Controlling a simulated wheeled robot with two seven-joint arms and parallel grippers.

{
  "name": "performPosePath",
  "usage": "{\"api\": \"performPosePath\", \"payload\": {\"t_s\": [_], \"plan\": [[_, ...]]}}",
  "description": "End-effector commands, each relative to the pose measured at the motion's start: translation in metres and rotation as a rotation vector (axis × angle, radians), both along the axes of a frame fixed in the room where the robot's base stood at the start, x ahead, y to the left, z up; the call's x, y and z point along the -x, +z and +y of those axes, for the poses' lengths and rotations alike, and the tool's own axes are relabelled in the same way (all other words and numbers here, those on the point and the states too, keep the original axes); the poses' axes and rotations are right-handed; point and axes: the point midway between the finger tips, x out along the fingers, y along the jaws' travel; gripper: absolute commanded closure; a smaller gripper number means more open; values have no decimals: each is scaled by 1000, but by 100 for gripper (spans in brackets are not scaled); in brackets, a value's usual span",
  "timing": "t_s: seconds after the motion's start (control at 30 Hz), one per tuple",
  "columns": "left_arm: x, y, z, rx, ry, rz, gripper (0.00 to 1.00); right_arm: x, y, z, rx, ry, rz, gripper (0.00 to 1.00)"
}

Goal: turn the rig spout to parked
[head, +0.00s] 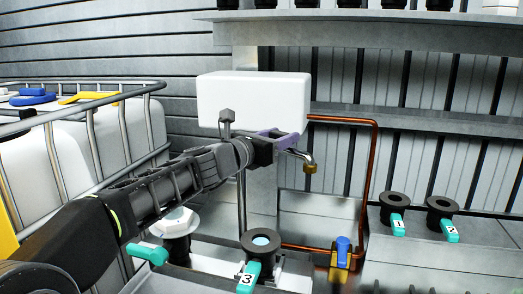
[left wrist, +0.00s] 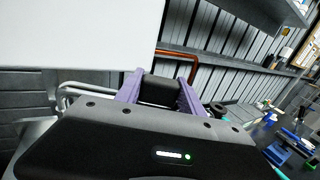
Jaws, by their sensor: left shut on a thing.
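The rig spout (head: 309,162) shows in the head view as a short curved grey pipe with a brass tip pointing down, just below the white tank (head: 253,97). My left gripper (head: 284,138) reaches in from the left and its purple fingers are shut on the spout near its base. In the left wrist view, a dark round part of the spout (left wrist: 160,91) sits between the two purple fingers of my left gripper (left wrist: 161,86). The spout's pivot is mostly hidden behind the gripper. My right gripper is out of view.
A copper pipe (head: 374,180) runs from the tank down to a blue-handled valve (head: 342,250). Black ports with teal levers, one numbered 3 (head: 247,278), stand below and at the right. A caged white container (head: 78,150) stands at the left.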

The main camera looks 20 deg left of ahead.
Motion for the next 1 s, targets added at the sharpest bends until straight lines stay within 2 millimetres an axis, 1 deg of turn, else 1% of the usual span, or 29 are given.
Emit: {"api": "performPosePath", "payload": {"t_s": [0.03, 0.2, 0.63, 0.67, 0.9, 1.0], "plan": [[-3, -2, -2, 2, 20, -3, 100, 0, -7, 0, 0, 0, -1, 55], [-9, 1, -3, 3, 70, -3, 100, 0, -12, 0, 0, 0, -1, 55], [-10, 3, -3, 2, 85, -3, 100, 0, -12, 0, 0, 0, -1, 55], [-10, 3, -3, 2, 85, -3, 53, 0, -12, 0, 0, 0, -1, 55], [-10, 2, -3, 1, 85, -3, 33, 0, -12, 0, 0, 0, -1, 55], [-10, 1, -3, 1, 85, -2, 33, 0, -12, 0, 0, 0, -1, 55]]}}
